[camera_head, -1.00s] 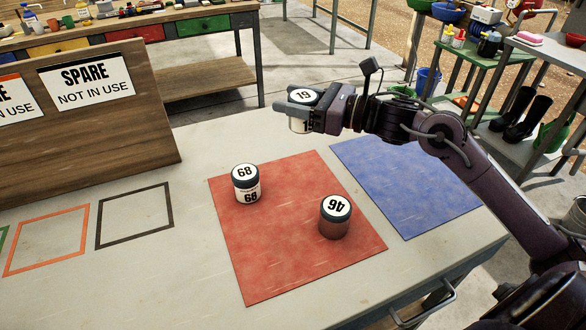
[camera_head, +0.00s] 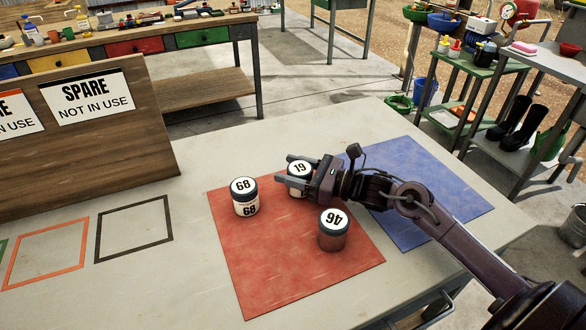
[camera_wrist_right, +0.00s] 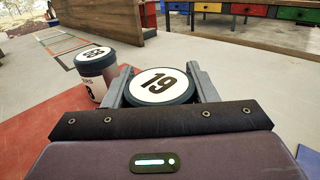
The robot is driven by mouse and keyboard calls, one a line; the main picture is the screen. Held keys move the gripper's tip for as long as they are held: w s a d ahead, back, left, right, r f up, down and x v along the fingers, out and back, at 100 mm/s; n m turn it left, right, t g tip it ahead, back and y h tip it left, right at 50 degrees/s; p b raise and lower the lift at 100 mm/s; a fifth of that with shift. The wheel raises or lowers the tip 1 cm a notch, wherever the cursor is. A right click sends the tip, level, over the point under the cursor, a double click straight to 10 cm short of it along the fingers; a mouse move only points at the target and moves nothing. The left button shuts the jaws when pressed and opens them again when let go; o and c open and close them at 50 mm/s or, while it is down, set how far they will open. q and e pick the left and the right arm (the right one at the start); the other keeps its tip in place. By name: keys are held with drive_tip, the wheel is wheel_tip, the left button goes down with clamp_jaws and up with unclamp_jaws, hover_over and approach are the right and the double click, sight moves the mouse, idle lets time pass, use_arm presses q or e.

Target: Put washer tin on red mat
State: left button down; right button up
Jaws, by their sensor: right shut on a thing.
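A tin with lid number 19 (camera_head: 299,168) is between the fingers of my right gripper (camera_head: 296,180), which is shut on it. It is upright at the far edge of the red mat (camera_head: 265,285); whether it touches the mat is unclear. The right wrist view shows its lid (camera_wrist_right: 160,86) between both fingers. A tin marked 68 (camera_head: 245,197) stands upright on the mat's left part. A tin marked 46 (camera_head: 333,232) stands on the mat's right part, in front of my gripper. Which tin is the washer tin cannot be read. My left gripper is not in view.
A blue mat (camera_head: 425,215) lies to the right, under my right arm. A wooden board with a spare sign (camera_head: 88,95) stands at left, with coloured outlines (camera_head: 133,229) on the tabletop before it. The table beyond the red mat is clear.

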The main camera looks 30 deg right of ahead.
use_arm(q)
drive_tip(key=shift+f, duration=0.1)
use_arm(e)
drive_tip(key=shift+f, duration=0.1)
drive_tip(key=o, duration=1)
drive_tip(key=shift+r, duration=0.2)
drive_tip(key=shift+s+d+f, duration=0.25)
drive_tip(key=shift+s+d, duration=0.4)
drive_tip(key=shift+s, duration=0.05)
drive_tip(key=v, duration=0.9)
drive_tip(key=shift+r+b, duration=0.1)
drive_tip(key=shift+b, duration=0.3)
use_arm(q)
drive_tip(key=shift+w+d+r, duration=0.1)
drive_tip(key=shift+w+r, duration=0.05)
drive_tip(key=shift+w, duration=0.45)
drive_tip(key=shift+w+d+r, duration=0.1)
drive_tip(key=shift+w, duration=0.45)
use_arm(e)
drive_tip(key=shift+s+d, duration=0.35)
drive_tip(key=shift+s, duration=0.1)
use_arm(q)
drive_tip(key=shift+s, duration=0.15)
use_arm(e)
drive_tip(key=shift+r, duration=0.1)
